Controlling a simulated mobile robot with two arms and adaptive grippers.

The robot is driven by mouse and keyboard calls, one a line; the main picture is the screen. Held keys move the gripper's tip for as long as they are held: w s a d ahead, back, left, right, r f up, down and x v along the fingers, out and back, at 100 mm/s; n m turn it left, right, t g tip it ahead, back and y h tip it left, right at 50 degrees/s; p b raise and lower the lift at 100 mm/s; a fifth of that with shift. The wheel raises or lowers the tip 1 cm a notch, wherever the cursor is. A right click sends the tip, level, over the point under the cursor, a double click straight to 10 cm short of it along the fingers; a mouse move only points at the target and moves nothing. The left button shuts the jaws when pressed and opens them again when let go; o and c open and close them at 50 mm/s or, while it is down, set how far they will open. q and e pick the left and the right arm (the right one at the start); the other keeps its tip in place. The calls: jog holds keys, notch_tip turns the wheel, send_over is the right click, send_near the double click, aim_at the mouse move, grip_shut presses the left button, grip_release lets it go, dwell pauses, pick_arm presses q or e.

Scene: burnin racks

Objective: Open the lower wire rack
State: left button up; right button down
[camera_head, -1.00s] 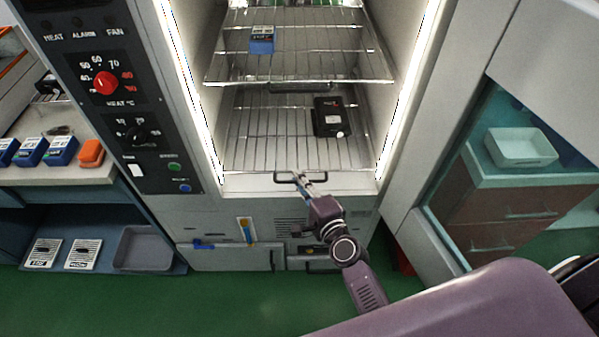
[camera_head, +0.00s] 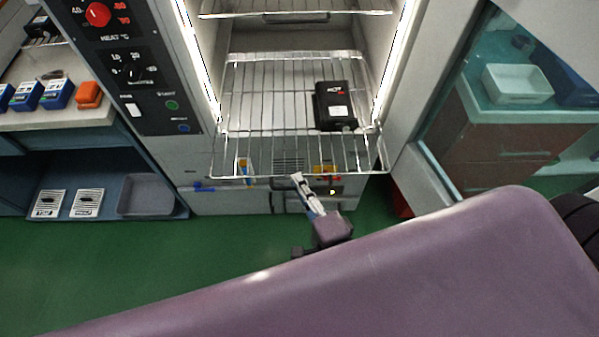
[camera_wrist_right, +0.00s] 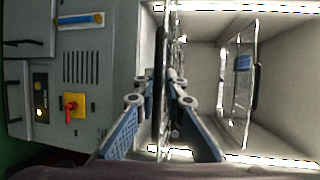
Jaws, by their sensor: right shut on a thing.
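The lower wire rack (camera_head: 262,112) sticks out of the cabinet's front, its front edge over the lower panel. A black box (camera_head: 335,106) with a white label lies on its right part. My right gripper (camera_head: 297,178) is at the middle of the rack's front edge. In the right wrist view, the fingers of my right gripper (camera_wrist_right: 165,82) are shut on the rack's dark handle (camera_wrist_right: 158,108), one finger on each side. The rack shows nearly edge-on there. My left gripper is not in view.
The upper wire rack (camera_head: 350,13) stays inside the cabinet above; a blue box (camera_wrist_right: 243,62) on it shows in the right wrist view. A control panel (camera_head: 135,75) is at left and an open glass door (camera_head: 468,130) at right. Green floor (camera_head: 120,255) is clear at left.

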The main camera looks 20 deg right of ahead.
jog(key=shift+s+a+f, duration=0.15)
jog(key=shift+s+f, duration=0.25)
jog(key=shift+f, duration=0.05)
jog(key=c, duration=2.4)
grip_release()
jog(key=shift+o, duration=1.5)
jog(key=shift+w+r, duration=0.1)
jog(key=shift+w, duration=0.05)
jog(key=shift+r, duration=0.1)
jog(key=v, duration=1.2)
